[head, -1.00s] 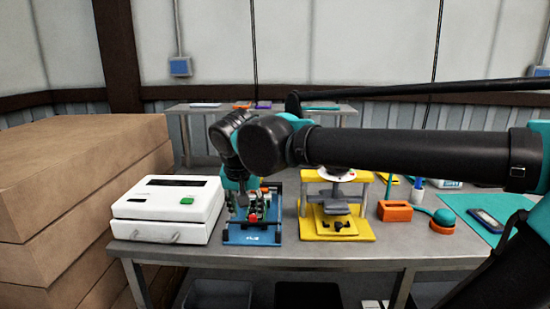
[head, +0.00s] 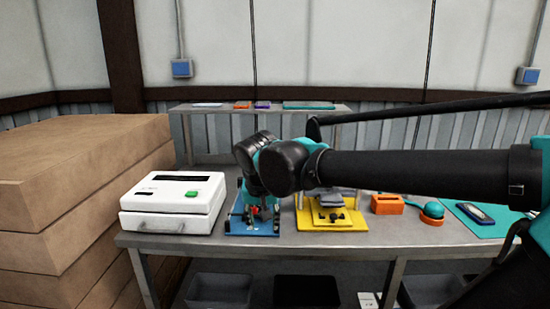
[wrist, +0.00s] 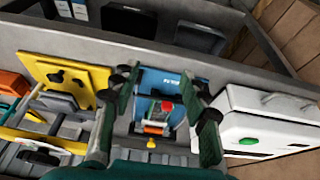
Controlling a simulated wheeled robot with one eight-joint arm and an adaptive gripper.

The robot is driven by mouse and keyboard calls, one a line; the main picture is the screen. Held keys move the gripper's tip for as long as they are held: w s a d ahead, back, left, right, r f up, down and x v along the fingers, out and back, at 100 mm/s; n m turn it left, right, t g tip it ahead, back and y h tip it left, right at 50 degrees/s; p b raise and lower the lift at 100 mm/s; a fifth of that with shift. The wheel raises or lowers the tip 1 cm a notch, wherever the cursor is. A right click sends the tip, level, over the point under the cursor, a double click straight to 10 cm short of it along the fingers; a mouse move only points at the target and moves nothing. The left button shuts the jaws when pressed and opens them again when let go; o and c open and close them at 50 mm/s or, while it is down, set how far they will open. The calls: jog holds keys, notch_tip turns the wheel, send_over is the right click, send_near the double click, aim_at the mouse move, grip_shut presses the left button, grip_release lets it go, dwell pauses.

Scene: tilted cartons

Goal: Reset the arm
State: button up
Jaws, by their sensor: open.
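My gripper (wrist: 157,88) is open in the wrist view, its two green-and-black fingers spread with nothing held between them. Beyond and between the fingers is a blue fixture (wrist: 172,82) with a red button-like part and an orange part. In the head view my black and teal arm spans the right side, and its wrist hangs over the blue fixture (head: 238,226). The arm hides much of the fixture, and the fingertips are hard to make out there. I cannot tell the exact gap between the fingers and the fixture.
A white box (head: 172,204) stands left of the fixture, and a yellow stand (head: 345,222) stands right. An orange block (head: 387,204) and a teal mat (head: 490,228) lie farther right. Stacked cartons (head: 75,180) fill the left side. Grey bins (head: 220,291) sit below the table.

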jog(key=s+d+f, duration=0.3)
jog(key=d+f, duration=0.7)
jog(key=d, duration=0.1)
jog(key=s+d+f, duration=0.3)
jog(key=d+f, duration=0.7)
jog(key=d, duration=0.1)
jog(key=shift+d, duration=0.15)
